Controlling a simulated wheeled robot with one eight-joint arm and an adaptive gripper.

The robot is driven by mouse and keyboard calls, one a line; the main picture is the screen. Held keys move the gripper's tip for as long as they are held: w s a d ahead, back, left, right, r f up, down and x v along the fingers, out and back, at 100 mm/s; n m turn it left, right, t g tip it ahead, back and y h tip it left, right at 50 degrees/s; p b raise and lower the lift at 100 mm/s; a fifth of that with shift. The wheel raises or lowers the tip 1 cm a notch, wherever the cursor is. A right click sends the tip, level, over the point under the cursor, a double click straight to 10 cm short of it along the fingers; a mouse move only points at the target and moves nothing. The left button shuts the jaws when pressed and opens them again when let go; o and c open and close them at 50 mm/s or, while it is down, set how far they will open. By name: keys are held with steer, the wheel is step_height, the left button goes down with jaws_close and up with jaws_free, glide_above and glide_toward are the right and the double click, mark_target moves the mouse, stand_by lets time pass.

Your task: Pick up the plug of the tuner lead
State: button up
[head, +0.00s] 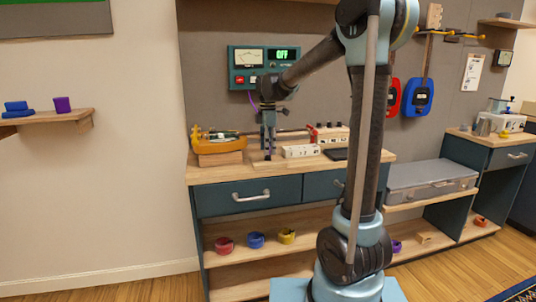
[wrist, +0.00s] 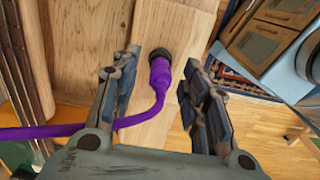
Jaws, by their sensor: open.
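The purple lead (wrist: 60,131) runs in from the left in the wrist view and curves up to its plug (wrist: 160,70), which has a purple body and a dark ribbed end. The plug lies over pale wood, between the fingers of my gripper (wrist: 157,82). The gripper is open, with one finger on each side of the plug and visible gaps to both. In the head view my gripper (head: 268,150) points down at the bench top (head: 225,177). The plug is too small to make out there. A teal tuner box (head: 263,67) with a dial and a green display is on the wall above.
An orange-yellow holder (head: 218,147) stands left of my gripper on the bench. A grey case (head: 430,180) lies farther right.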

steer(key=shift+f, duration=0.6)
steer(key=shift+c, duration=0.6)
jaws_close()
step_height(320, 180, up, 13)
stand_by(0.3)
steer(key=shift+d, duration=0.1)
